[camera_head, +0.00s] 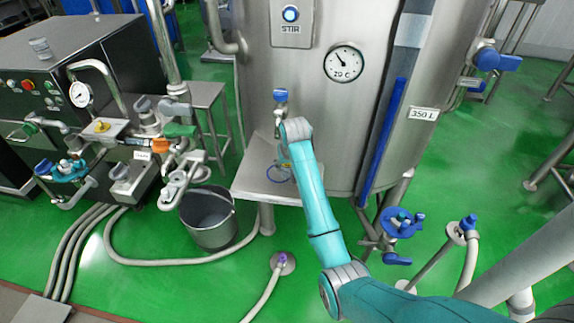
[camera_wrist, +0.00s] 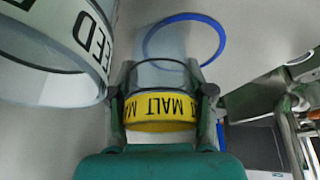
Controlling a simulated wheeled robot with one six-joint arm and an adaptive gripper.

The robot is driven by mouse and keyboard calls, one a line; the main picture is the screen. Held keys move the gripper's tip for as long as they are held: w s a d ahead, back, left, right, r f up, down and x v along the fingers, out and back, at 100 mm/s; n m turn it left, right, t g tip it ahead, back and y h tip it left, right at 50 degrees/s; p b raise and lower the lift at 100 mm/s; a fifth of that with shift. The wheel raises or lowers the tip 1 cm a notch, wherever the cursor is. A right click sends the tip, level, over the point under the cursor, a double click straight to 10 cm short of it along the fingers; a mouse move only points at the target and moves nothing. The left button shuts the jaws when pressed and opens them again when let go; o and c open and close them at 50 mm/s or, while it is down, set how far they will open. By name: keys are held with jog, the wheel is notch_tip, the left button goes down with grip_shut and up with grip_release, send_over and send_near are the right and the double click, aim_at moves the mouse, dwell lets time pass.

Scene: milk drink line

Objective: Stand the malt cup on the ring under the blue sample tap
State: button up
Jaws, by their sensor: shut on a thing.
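The malt cup (camera_wrist: 160,108) is a clear cup with a yellow band reading MALT. In the wrist view my gripper (camera_wrist: 163,92) is shut on it, one finger at each side. The blue ring (camera_wrist: 184,14) lies on the grey surface beyond the cup, and the cup covers its near part. I cannot tell whether the cup touches the surface. In the head view the ring (camera_head: 279,180) shows on the metal shelf (camera_head: 255,186) below the blue sample tap (camera_head: 280,96). My arm hides most of the gripper and cup there.
The steel tank (camera_head: 335,110) stands behind the shelf. A bucket (camera_head: 208,218) and hoses are on the green floor at left.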

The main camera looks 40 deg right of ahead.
jog(key=shift+f, duration=0.15)
jog(key=o, duration=1.3)
jog(key=shift+c, duration=0.2)
